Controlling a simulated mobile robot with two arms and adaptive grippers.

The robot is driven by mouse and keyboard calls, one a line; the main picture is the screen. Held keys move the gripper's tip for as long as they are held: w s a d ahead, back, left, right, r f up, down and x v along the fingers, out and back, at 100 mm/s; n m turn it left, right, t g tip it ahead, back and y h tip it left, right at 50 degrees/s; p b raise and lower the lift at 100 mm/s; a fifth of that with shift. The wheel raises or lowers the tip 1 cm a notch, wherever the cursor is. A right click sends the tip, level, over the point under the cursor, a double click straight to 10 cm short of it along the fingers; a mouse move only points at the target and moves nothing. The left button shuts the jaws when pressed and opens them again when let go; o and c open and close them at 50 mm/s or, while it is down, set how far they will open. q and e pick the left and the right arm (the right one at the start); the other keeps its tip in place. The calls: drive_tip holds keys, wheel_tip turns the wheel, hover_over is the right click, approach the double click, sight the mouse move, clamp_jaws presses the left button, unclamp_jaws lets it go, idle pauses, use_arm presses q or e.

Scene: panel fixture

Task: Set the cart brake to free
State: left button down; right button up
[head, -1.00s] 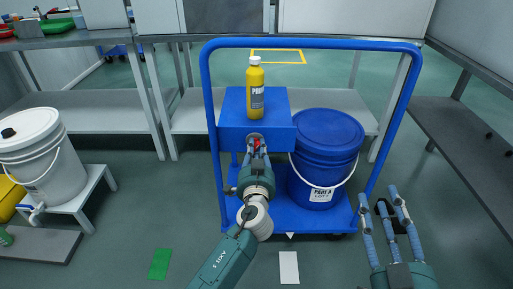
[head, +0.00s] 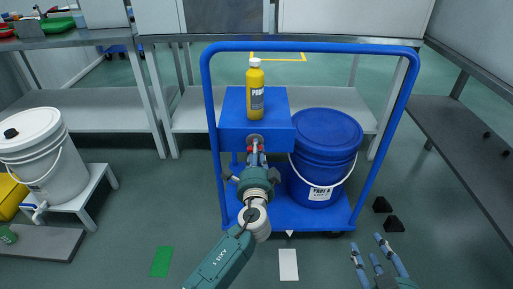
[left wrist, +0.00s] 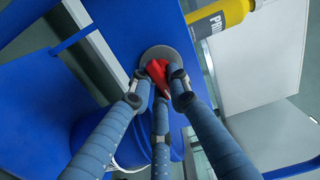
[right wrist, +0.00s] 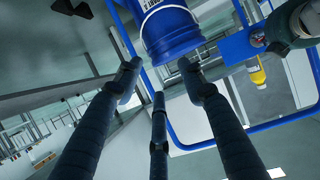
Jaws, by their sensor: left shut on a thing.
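The blue cart (head: 328,216) stands ahead of me with a blue box (head: 230,132) on its left part. A round grey plate (head: 254,141) on the box's front carries a red brake lever (left wrist: 157,76). My left gripper (head: 256,158) is at the plate, and in the left wrist view its fingers (left wrist: 160,88) are closed around the red lever. The fingers hide part of the lever, and I cannot read its setting. My right gripper (head: 367,245) is open and empty, low at the right, apart from the cart.
A yellow bottle (head: 256,90) stands on the box. A blue bucket (head: 325,150) sits on the cart deck beside it. The cart's tubular handle (head: 310,45) arches above. Black wedges (head: 388,214) lie on the floor at right. A white bucket (head: 45,150) stands on a left stand.

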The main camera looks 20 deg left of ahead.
use_arm(q)
drive_tip(key=shift+f+m, duration=0.2)
drive_tip(key=shift+m, duration=0.6)
use_arm(e)
drive_tip(key=shift+s+d+f+g+h, duration=0.15)
drive_tip(key=shift+s+d+f+g, duration=0.15)
drive_tip(key=shift+s+f, duration=0.3)
drive_tip(key=shift+s+d+f+g+h, duration=0.15)
drive_tip(key=shift+s+f+g, duration=0.25)
drive_tip(key=shift+f, duration=0.3)
use_arm(q)
drive_tip(key=c, duration=1.7)
unclamp_jaws()
drive_tip(key=shift+o, duration=0.2)
drive_tip(key=shift+r, duration=0.1)
drive_tip(key=shift+s, duration=0.1)
drive_tip(key=v, duration=1.2)
use_arm(e)
drive_tip(key=shift+w, duration=0.1)
